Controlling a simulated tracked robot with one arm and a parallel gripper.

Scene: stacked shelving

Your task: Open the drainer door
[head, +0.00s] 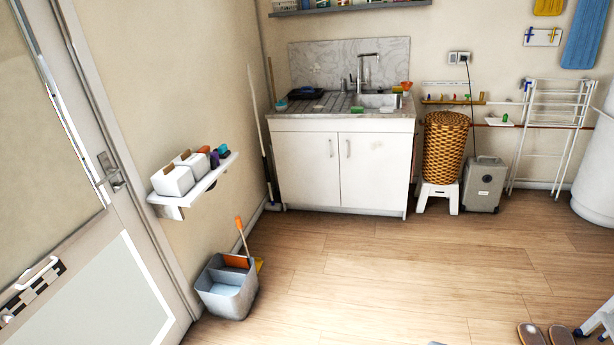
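A white sink cabinet stands against the far wall, with a grey worktop (310,107), a draining board and a sink with a tap (368,68). Two shut white doors are on its front: the left door (303,168), below the draining board, and the right door (374,172), below the sink. Each has a small vertical handle near the middle seam, the left handle (333,147) and the right handle (348,148). The cabinet is across the room. My gripper is not in this view.
A grey bucket (228,290) with a brush stands on the floor at left. A small wall shelf (200,188) juts out above it. A wicker basket (445,148) on a white stool and a grey case (484,185) stand right of the cabinet. The wooden floor (400,265) before the cabinet is clear.

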